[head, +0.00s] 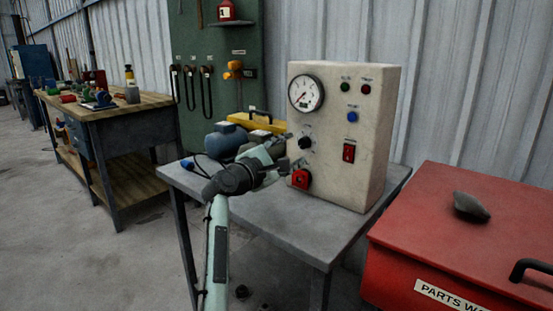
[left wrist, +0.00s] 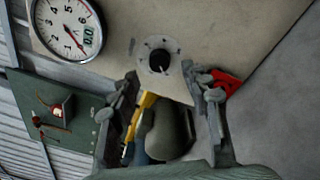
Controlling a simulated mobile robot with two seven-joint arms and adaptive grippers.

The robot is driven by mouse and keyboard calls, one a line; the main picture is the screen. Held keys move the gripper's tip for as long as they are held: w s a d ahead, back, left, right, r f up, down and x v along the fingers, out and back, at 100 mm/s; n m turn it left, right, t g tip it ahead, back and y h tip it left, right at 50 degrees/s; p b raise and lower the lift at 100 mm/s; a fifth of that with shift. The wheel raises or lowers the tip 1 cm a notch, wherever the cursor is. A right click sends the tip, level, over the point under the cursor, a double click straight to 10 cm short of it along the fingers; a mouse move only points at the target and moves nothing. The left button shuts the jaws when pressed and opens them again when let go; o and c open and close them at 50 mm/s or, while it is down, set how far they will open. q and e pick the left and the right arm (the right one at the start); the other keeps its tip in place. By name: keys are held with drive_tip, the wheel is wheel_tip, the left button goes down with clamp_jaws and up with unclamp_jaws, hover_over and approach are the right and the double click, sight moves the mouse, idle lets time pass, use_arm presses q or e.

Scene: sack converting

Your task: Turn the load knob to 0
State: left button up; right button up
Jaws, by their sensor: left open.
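The cream control box (head: 338,135) stands on a grey table. A black knob (head: 305,143) sits on its front below the round gauge (head: 306,93); its label is too small to read. My left gripper (head: 288,152) is open just in front of the knob. In the left wrist view the dark round knob (left wrist: 160,60) lies beyond and between the open fingertips (left wrist: 161,82), on a pale plate with small marks. I see no contact. The gauge (left wrist: 68,28) there has a small display reading about 0.0. My right gripper is not in view.
A red knob (head: 301,179) sits low on the panel, close to my gripper. A red rocker switch (head: 349,152) and a blue button (head: 352,117) are to the right. A blue-grey machine (head: 226,138) and yellow case (head: 257,123) stand behind. A red parts box (head: 460,250) is at right.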

use_arm(q)
drive_tip(key=v, duration=0.8)
drive_tip(key=shift+f, duration=0.1)
